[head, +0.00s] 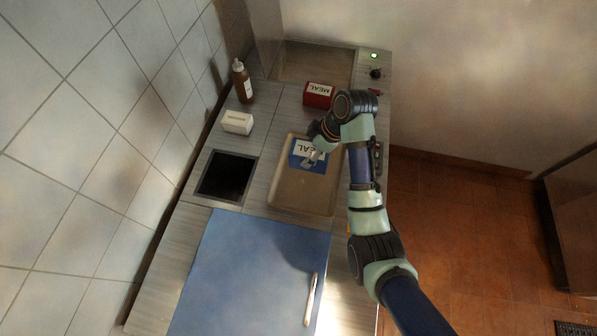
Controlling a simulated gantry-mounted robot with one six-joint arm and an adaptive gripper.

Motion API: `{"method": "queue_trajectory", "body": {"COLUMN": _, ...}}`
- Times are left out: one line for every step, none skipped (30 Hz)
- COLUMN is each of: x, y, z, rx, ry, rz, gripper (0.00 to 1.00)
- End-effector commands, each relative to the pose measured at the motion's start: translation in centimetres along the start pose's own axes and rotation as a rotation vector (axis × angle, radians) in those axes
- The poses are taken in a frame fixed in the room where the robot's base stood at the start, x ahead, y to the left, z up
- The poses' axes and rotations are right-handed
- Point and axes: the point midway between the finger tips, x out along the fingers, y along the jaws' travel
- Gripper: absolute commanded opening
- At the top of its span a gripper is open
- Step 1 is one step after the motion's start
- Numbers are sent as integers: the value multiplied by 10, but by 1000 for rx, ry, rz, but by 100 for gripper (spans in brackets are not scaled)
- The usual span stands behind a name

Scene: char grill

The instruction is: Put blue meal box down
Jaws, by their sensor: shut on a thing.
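The blue meal box (301,164) has a white label reading MEAL and shows at the tan tray (302,198), over its upper part. My gripper (311,158) is shut on the blue meal box from the upper right. The arm hides part of the box and the tray's right edge. I cannot tell from this view whether the box touches the tray floor or hangs a little above it.
A red meal box (318,95) stands beyond the tray. A brown sauce bottle (242,82) and a white box (237,122) stand at the left. A dark square opening (227,175) lies left of the tray. A blue panel with a handle (250,275) is nearest.

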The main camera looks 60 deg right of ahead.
Motion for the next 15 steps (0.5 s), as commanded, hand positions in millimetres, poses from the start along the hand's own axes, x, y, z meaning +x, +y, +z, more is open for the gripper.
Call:
{"method": "queue_trajectory", "body": {"x": 10, "y": -2, "z": 4, "rx": 2, "ry": -2, "rz": -5, "gripper": 14}}
{"method": "queue_trajectory", "body": {"x": 15, "y": -2, "z": 7, "rx": 2, "ry": -3, "rz": -5, "gripper": 14}}
{"method": "queue_trajectory", "body": {"x": 20, "y": -1, "z": 9, "rx": 2, "ry": -2, "rz": -3, "gripper": 14}}
{"method": "queue_trajectory", "body": {"x": 24, "y": -1, "z": 10, "rx": 2, "ry": -2, "rz": -3, "gripper": 14}}
{"method": "queue_trajectory", "body": {"x": 27, "y": -1, "z": 12, "rx": 1, "ry": -2, "rz": -3, "gripper": 15}}
{"method": "queue_trajectory", "body": {"x": 29, "y": -1, "z": 12, "rx": 1, "ry": -1, "rz": -2, "gripper": 15}}
{"method": "queue_trajectory", "body": {"x": 30, "y": -1, "z": 13, "rx": 1, "ry": -1, "rz": -1, "gripper": 15}}
{"method": "queue_trajectory", "body": {"x": 30, "y": 0, "z": 13, "rx": 0, "ry": -1, "rz": -1, "gripper": 15}}
{"method": "queue_trajectory", "body": {"x": 33, "y": -1, "z": 14, "rx": 1, "ry": -2, "rz": -2, "gripper": 15}}
{"method": "queue_trajectory", "body": {"x": 36, "y": -1, "z": 16, "rx": 1, "ry": -2, "rz": -3, "gripper": 14}}
{"method": "queue_trajectory", "body": {"x": 41, "y": -2, "z": 18, "rx": 2, "ry": -2, "rz": -3, "gripper": 14}}
{"method": "queue_trajectory", "body": {"x": 48, "y": -2, "z": 21, "rx": 3, "ry": -3, "rz": -5, "gripper": 14}}
{"method": "queue_trajectory", "body": {"x": 53, "y": -1, "z": 22, "rx": 2, "ry": -2, "rz": -3, "gripper": 14}}
{"method": "queue_trajectory", "body": {"x": 57, "y": -2, "z": 24, "rx": 2, "ry": -2, "rz": -4, "gripper": 14}}
{"method": "queue_trajectory", "body": {"x": 62, "y": -1, "z": 26, "rx": 2, "ry": -2, "rz": -3, "gripper": 15}}
